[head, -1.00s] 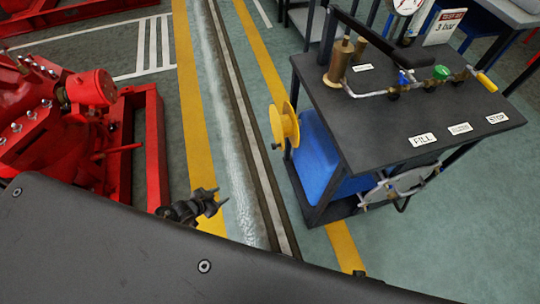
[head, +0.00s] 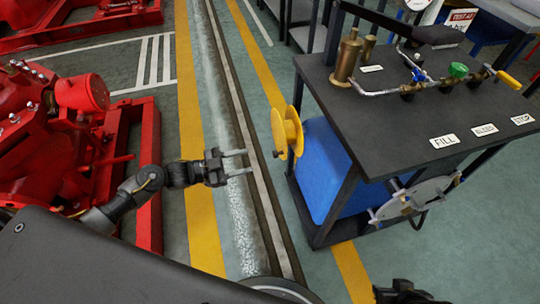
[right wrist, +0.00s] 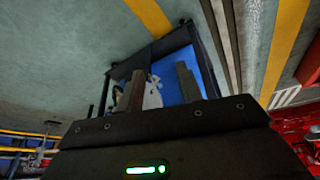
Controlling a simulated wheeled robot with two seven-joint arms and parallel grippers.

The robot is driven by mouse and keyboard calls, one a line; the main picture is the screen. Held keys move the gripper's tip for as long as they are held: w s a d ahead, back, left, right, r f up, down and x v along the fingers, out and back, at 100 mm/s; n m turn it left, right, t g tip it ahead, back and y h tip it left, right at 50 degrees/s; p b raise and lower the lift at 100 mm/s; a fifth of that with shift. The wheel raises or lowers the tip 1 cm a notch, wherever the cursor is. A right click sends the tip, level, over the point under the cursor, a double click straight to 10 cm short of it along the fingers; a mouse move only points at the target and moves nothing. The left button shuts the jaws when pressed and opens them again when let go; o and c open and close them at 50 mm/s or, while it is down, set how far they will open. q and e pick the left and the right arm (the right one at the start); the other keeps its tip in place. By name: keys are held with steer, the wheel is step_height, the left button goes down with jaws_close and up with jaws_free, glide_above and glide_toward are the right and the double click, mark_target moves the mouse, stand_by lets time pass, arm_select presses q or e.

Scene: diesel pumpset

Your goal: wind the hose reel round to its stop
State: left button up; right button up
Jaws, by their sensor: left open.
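The yellow hose reel (head: 287,132) is mounted on the left side of the dark cart, with a small dark knob (head: 278,154) low on its near face. My left gripper (head: 247,162) is open and empty, its two fingers pointing right toward the reel. It is left of the reel and apart from it. My right gripper shows only as a dark part (head: 405,294) at the bottom edge of the head view. In the right wrist view its two fingers (right wrist: 161,84) stand apart, with the cart beyond them. The reel is not clearly visible there.
The cart top (head: 400,120) carries brass valves, pipes and labels. A blue tank (head: 325,170) sits under it, and a grey round plate (head: 415,198) is on its near side. Red machinery (head: 60,140) stands at left. Floor between is free, crossed by a channel.

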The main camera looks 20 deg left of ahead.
mark_target(281, 134)
arm_select(q)
steer(key=x, duration=0.9)
arm_select(e)
steer(key=shift+w+a+r+t+y, duration=0.15)
steer(key=shift+w+a+t, duration=0.2)
steer(key=shift+w, duration=0.2)
steer(key=shift+w+a+r+t+y, duration=0.15)
steer(key=shift+w+a+t, duration=0.2)
steer(key=shift+w, duration=0.2)
arm_select(q)
jaws_close()
arm_select(e)
steer(key=shift+w+d, duration=0.1)
